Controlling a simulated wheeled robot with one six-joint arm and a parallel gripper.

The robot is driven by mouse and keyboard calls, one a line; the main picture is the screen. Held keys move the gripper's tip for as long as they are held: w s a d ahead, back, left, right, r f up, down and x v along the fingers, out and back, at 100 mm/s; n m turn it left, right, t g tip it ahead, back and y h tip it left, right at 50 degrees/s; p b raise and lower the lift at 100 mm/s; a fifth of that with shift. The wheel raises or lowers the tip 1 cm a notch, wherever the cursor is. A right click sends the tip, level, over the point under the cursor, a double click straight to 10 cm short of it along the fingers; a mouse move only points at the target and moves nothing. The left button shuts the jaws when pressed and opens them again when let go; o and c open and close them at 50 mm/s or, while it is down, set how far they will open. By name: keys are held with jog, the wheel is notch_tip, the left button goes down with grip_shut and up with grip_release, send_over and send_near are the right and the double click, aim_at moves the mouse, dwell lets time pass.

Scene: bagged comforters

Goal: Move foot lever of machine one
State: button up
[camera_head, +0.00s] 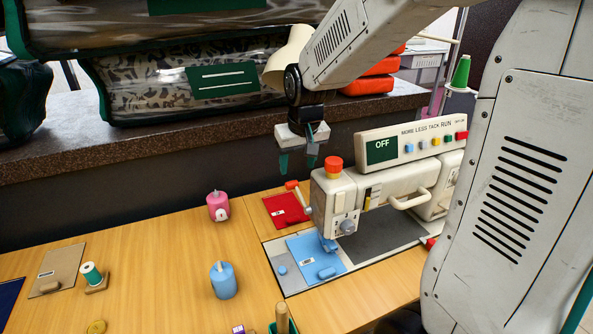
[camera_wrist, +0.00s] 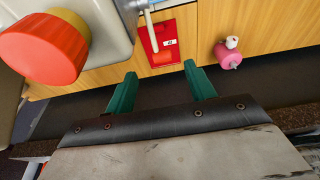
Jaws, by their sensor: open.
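The white sewing machine (camera_head: 335,200) stands on the wooden table, with a dark green screen reading OFF on its panel (camera_head: 411,142). A thin lever with a red-orange knob (camera_head: 291,185) sticks out at the left of the machine's head. In the wrist view its knob (camera_wrist: 162,58) shows at the end of a pale rod, over a red pad. My gripper (camera_head: 298,165) hangs above and behind the lever, fingers pointing down. In the wrist view my gripper (camera_wrist: 160,72) is open, with nothing between its green fingers. The knob lies just beyond the fingertips; I cannot tell if they touch.
A red-and-yellow button (camera_head: 333,167) tops the machine head, close to my gripper; it also looms in the wrist view (camera_wrist: 45,50). Pink (camera_head: 218,206) and blue (camera_head: 223,280) bottles stand on the table. Bagged comforters (camera_head: 190,78) lie on the dark ledge behind.

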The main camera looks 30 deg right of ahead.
aim_at(293, 182)
dwell(0.3)
jog(key=shift+t, duration=0.8)
jog(key=x, duration=0.9)
jog(key=shift+w+f, duration=0.1)
jog(key=shift+w, duration=0.05)
grip_shut()
jog(key=shift+s+r, duration=0.2)
jog(key=shift+r, duration=0.25)
grip_release()
